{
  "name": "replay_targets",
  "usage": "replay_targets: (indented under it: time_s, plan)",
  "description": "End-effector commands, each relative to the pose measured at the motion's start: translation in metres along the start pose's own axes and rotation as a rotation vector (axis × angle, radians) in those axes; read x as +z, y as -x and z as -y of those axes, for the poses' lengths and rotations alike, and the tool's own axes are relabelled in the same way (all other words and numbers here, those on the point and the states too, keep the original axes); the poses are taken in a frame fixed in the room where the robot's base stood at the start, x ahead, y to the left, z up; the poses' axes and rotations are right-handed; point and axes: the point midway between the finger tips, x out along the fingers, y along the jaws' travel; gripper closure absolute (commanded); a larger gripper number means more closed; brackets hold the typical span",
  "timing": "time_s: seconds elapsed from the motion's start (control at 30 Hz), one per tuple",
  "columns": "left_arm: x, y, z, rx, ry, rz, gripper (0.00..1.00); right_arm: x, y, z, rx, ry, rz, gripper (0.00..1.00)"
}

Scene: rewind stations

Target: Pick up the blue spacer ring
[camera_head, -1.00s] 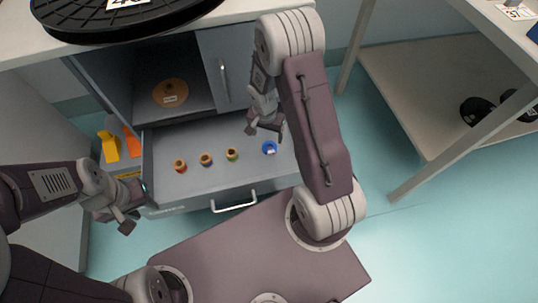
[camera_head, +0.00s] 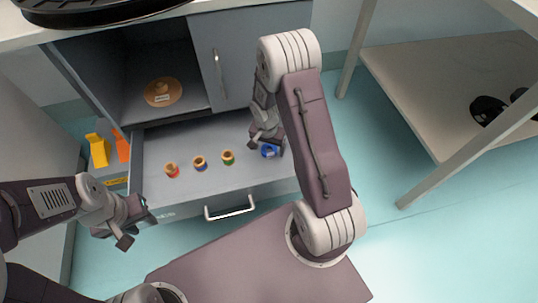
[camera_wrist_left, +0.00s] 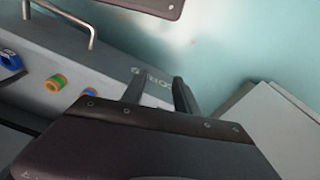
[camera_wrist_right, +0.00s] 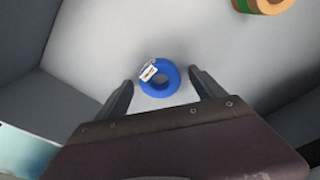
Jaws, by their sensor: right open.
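The blue spacer ring (camera_head: 270,151) lies in the open drawer (camera_head: 215,180), near its right end. In the right wrist view the ring (camera_wrist_right: 160,84) lies flat with a small white label on it, a little beyond and between the fingertips. My right gripper (camera_wrist_right: 160,88) is open and empty, over the drawer; in the head view the gripper (camera_head: 267,140) partly covers the ring. My left gripper (camera_head: 134,226) is outside the drawer at its left front; its fingers (camera_wrist_left: 158,88) stand apart with nothing between them in the left wrist view.
Several other rings, including a red-topped one (camera_head: 172,170) and a green one (camera_head: 228,157), stand left of the blue ring. A drawer handle (camera_head: 229,208) juts out in front. A cabinet door (camera_head: 228,60) stands above the drawer. Orange pieces (camera_head: 98,150) lie at the left.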

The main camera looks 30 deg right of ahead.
Motion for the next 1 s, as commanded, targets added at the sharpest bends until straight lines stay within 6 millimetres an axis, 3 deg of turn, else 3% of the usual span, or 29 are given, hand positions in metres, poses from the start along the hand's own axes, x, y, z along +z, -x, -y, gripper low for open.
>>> replay_targets:
  time_s: [0.13,0.17,0.37,0.4,0.6,0.73,1.0]
  plan:
    - [0.000,0.002,0.000,0.000,0.000,-0.001,0.64,-0.001,0.002,0.000,-0.001,0.000,-0.001,0.21]
    - [0.000,0.002,0.000,0.000,0.000,-0.001,0.64,-0.001,0.002,0.000,-0.001,0.000,-0.001,0.27]
    - [0.000,0.002,0.000,0.000,0.000,-0.001,0.64,0.000,0.003,0.000,0.000,0.000,-0.001,0.82]
    - [0.000,0.002,0.000,0.000,0.000,-0.001,0.64,0.000,0.003,0.000,-0.001,0.000,-0.001,0.87]
    - [-0.001,0.003,0.000,0.000,0.000,-0.001,0.64,-0.001,0.003,0.000,-0.001,0.000,-0.001,0.87]
    - [-0.001,0.013,0.000,0.000,0.000,-0.001,0.64,-0.002,0.015,0.000,-0.001,-0.001,-0.001,0.87]
    - [-0.006,0.060,-0.001,0.000,0.000,-0.001,0.64,-0.010,0.079,0.001,-0.002,-0.001,-0.002,0.87]
